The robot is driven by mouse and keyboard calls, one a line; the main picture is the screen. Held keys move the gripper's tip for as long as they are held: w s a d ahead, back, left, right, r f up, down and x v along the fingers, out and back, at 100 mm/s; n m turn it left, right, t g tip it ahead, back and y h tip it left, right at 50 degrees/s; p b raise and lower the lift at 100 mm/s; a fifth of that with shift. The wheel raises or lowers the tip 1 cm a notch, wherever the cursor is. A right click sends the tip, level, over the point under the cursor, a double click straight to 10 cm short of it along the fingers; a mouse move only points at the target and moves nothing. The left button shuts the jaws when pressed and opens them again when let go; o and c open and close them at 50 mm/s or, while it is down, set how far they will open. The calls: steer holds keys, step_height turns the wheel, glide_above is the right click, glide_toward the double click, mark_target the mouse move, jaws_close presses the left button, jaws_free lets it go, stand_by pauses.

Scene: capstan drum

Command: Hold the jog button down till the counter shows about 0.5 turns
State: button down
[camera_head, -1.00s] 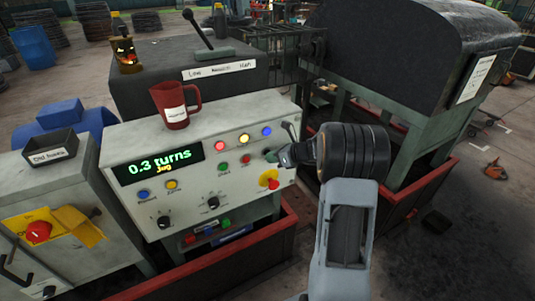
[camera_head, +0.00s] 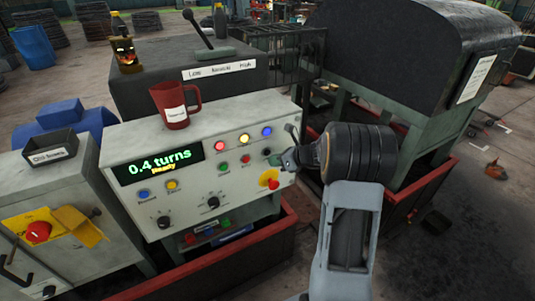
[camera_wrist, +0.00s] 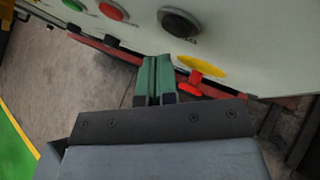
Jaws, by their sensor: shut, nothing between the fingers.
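The counter display (camera_head: 160,164) on the pale control panel reads "0.4 turns" in green, with "Ready" in yellow below. A black round button (camera_head: 267,152) sits at the right end of the lower button row; it also shows in the wrist view (camera_wrist: 180,22). Its label is too small to read, so I cannot confirm it is the jog button. My gripper (camera_head: 277,160) is at the panel's right side, close to that button. In the wrist view, its green fingers (camera_wrist: 155,68) are together and empty, apart from the black button and below it in the picture.
A red stop knob on a yellow base (camera_head: 270,180) is just below my gripper, also in the wrist view (camera_wrist: 200,70). Red (camera_head: 245,159) and green (camera_head: 224,164) buttons lie left. A lever (camera_head: 291,133) stands above; a red mug (camera_head: 175,105) sits on top.

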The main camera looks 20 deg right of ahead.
steer(key=shift+s+d, duration=0.15)
steer(key=shift+s, duration=1)
steer(key=shift+s+d, duration=0.1)
steer(key=shift+s, duration=1.05)
steer(key=s+a+f+n+g+h, duration=0.1)
steer(key=s+a+n+g+h, duration=0.15)
steer(key=s+n, duration=0.45)
steer(key=s+a+f+n+g+h, duration=0.15)
steer(key=s+n+g, duration=0.3)
steer(key=n, duration=0.45)
steer(key=s+a+r+n+t+h+p, duration=0.1)
steer(key=s+a+r+n+h+p, duration=0.1)
steer(key=s+a+r+n+h, duration=0.2)
steer(key=s+a+r+n, duration=0.3)
steer(key=r+n, duration=0.3)
steer(key=n, duration=0.4)
steer(key=shift+s+a+r+t+h+p, duration=0.3)
steer(key=shift+s+a+r, duration=0.1)
steer(key=shift+s, duration=0.35)
steer(key=shift+d, duration=0.1)
